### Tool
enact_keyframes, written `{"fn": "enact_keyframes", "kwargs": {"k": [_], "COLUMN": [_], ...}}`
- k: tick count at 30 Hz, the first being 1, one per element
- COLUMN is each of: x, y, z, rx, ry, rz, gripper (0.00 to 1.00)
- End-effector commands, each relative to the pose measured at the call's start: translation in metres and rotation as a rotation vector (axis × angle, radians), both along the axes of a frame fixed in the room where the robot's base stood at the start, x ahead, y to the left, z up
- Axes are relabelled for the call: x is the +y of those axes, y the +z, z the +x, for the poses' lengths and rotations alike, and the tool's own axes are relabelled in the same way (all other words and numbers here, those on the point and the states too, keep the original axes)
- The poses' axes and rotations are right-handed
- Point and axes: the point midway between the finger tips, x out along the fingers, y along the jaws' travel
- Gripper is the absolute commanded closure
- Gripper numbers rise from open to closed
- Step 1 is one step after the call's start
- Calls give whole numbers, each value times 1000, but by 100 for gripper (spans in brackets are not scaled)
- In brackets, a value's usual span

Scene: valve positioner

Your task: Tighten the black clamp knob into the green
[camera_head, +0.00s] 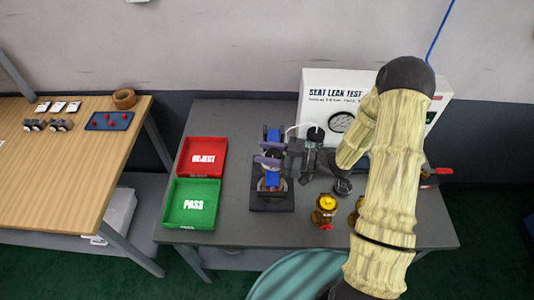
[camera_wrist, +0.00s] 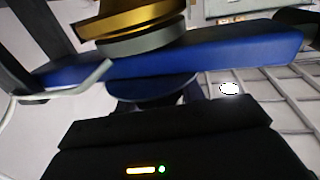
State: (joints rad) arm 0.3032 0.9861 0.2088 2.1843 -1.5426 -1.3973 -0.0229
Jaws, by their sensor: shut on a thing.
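The clamp fixture (camera_head: 271,200) stands on the grey bench, with a blue upright frame on a dark base. My gripper (camera_head: 271,153) reaches in from the right at the top of the frame. Its two pale purple fingers are shut around the small black clamp knob, which they mostly hide. The wrist view shows a blue bar (camera_wrist: 220,52) of the frame close up, with a brass part (camera_wrist: 140,17) over a grey ring against it. A dark block fills the bottom of that view, with a small lit bar and a green dot. I cannot tell the clamp reading.
A red REJECT tray (camera_head: 203,157) and a green PASS tray (camera_head: 191,204) lie left of the fixture. A brass valve (camera_head: 325,210) with a yellow top stands to its right, near a black disc (camera_head: 343,187). The seat leak tester (camera_head: 318,84) stands behind.

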Motion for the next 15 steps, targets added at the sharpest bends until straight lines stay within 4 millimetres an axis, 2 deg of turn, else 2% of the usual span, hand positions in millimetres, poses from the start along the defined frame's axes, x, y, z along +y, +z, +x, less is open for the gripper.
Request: {"fn": "enact_keyframes", "kwargs": {"k": [15], "x": [-3], "y": [-3], "z": [6], "rx": [2], "ry": [-446], "rz": [0], "gripper": [84]}}
